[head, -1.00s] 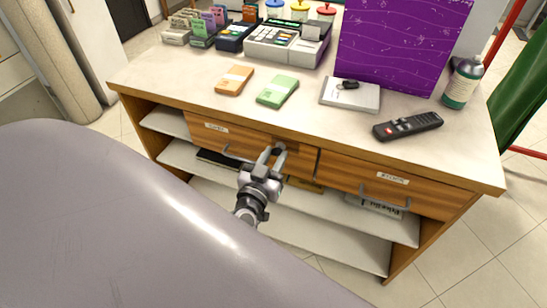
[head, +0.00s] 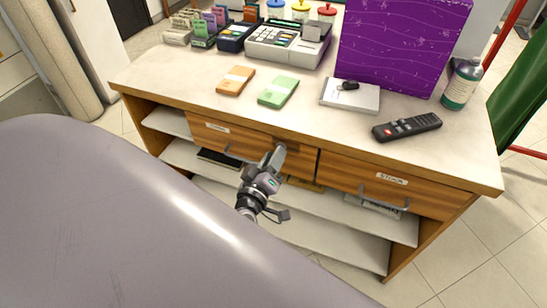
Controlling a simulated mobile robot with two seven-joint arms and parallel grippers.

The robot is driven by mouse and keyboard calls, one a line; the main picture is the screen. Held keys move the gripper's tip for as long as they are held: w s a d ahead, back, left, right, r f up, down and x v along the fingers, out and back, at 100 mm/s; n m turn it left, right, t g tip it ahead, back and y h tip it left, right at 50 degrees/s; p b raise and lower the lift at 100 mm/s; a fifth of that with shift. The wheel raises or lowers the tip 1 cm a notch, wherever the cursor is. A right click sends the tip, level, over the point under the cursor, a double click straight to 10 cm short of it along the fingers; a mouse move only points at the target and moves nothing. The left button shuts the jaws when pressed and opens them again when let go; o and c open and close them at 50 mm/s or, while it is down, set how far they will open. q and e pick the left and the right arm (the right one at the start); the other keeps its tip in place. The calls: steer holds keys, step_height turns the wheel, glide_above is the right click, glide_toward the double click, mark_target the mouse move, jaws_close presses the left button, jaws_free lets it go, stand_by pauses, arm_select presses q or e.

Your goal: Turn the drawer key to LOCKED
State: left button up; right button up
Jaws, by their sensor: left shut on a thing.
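My left gripper (head: 278,155) is at the right part of the left wooden drawer (head: 215,131), near its top edge. Its fingers are shut on the drawer key, which the fingers hide along with the lock. The gripper is rolled, so one finger lies mostly behind the other. The drawer is closed, with a small label and a metal handle partly behind my gripper. I cannot read any lock marking. My right gripper is not in view.
A second drawer labelled STOCK (head: 391,180) sits to the right. On the counter (head: 310,116) are cash bundles, a card terminal, a remote (head: 407,126), a small box with a dark object on it, a spray bottle (head: 462,85) and a purple box (head: 400,45). Open shelves lie below.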

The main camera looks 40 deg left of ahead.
arm_select(q)
steer(key=n+b, duration=0.1)
steer(key=n, duration=0.7)
steer(key=shift+f+n, duration=0.15)
steer(key=shift+n, duration=0.25)
stand_by(0.4)
steer(key=o, duration=1.1)
steer(key=shift+c, duration=0.2)
steer(key=shift+s, duration=0.1)
steer(key=v, duration=0.7)
